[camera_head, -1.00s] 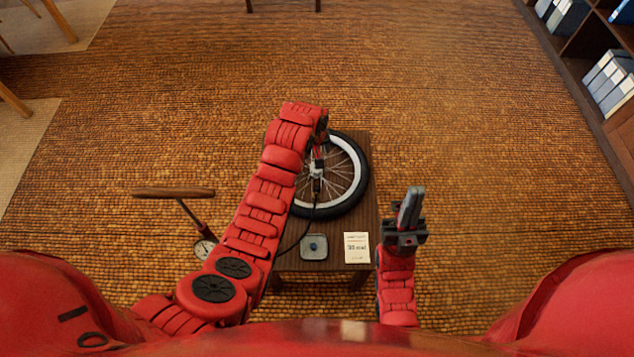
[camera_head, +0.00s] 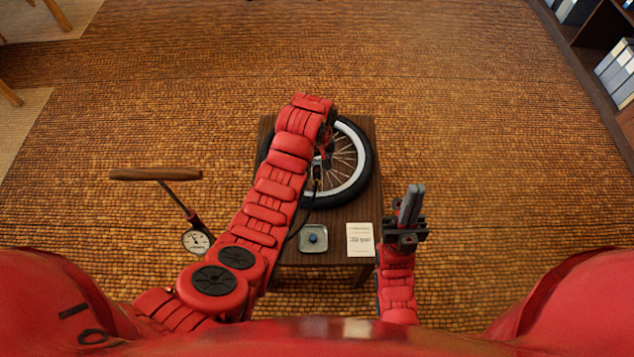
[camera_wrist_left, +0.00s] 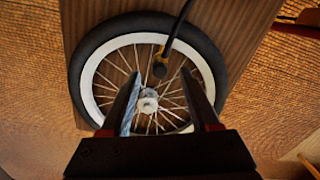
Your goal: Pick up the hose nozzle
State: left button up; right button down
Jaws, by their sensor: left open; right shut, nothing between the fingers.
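The hose nozzle (camera_wrist_left: 159,70) is a small dark end piece with a brass-coloured fitting on a black hose (camera_wrist_left: 178,25). In the left wrist view it lies over the wheel's spokes, above the hub. In the head view the nozzle (camera_head: 316,168) is small beside my left gripper (camera_head: 325,150), which the arm partly hides. My right gripper (camera_head: 412,190) is shut and empty, to the right of the table.
A spoked wheel (camera_head: 360,165) with black tyre and white rim lies on the dark wooden table (camera_head: 345,214). A small dish (camera_head: 313,238) and a white card (camera_head: 360,239) are at the near edge. A pump with wooden handle (camera_head: 155,174) and gauge (camera_head: 196,241) stands left.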

aim_at(317, 173)
pick_arm(q)
jog(key=shift+w+f, duration=0.2)
jog(key=shift+f, duration=2.6)
grip_shut()
